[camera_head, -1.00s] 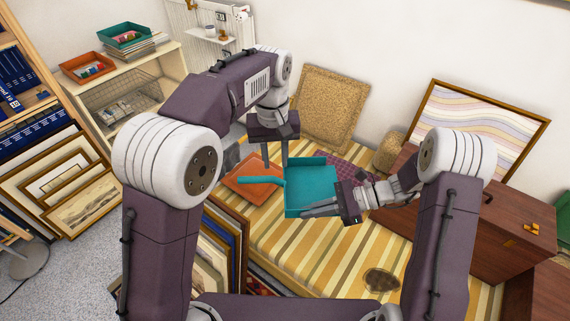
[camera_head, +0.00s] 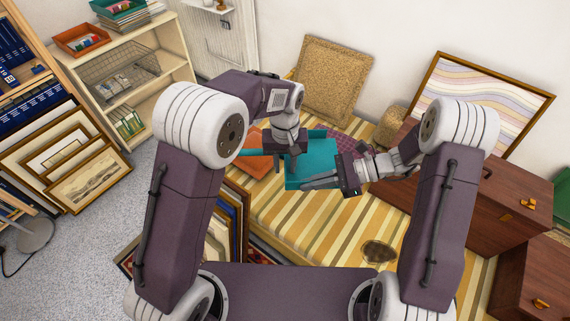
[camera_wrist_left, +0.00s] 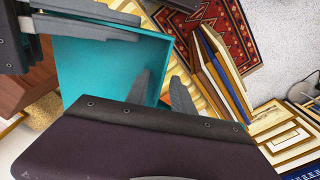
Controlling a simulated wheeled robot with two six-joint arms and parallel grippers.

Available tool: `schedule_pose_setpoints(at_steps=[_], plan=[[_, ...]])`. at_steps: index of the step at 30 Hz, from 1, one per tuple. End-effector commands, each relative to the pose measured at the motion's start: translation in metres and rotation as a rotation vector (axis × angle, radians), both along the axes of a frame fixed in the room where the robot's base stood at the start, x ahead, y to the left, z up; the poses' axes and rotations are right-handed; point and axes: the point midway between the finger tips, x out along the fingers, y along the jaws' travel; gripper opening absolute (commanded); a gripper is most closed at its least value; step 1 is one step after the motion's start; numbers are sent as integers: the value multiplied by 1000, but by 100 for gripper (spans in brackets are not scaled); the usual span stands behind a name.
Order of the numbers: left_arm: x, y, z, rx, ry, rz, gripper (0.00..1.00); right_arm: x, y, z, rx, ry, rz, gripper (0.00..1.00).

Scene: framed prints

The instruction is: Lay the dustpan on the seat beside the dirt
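The teal dustpan (camera_head: 318,152) is over the far part of the yellow-striped seat (camera_head: 310,225), its handle (camera_head: 258,153) pointing left. It also shows in the left wrist view (camera_wrist_left: 100,75). My right gripper (camera_head: 320,183) is shut on the pan's near side wall; its fingers show at the wrist view's upper left (camera_wrist_left: 85,25). My left gripper (camera_head: 286,165) points down over the pan's left part. Its fingers (camera_wrist_left: 160,92) are apart and empty near the pan's edge. The dirt (camera_head: 379,252), a brown oval patch, lies nearer on the seat. Whether the pan touches the seat is unclear.
An orange item (camera_head: 250,166) lies left of the pan. The seat around the dirt is clear.

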Motion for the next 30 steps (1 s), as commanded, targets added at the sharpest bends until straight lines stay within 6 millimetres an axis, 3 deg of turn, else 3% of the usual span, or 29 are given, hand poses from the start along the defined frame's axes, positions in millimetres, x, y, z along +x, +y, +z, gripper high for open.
schedule_pose_setpoints(at_steps=[8,11,12,30], plan=[[0,0,-2,0,0,0,29,0,0,0,1,-1,0,0],[0,0,-2,0,0,0,4,0,0,0,1,-1,0,0],[0,0,-2,0,0,0,0,0,0,0,1,-1,0,0],[0,0,-2,-1,-1,0,0,0,0,0,0,-1,0,0]])
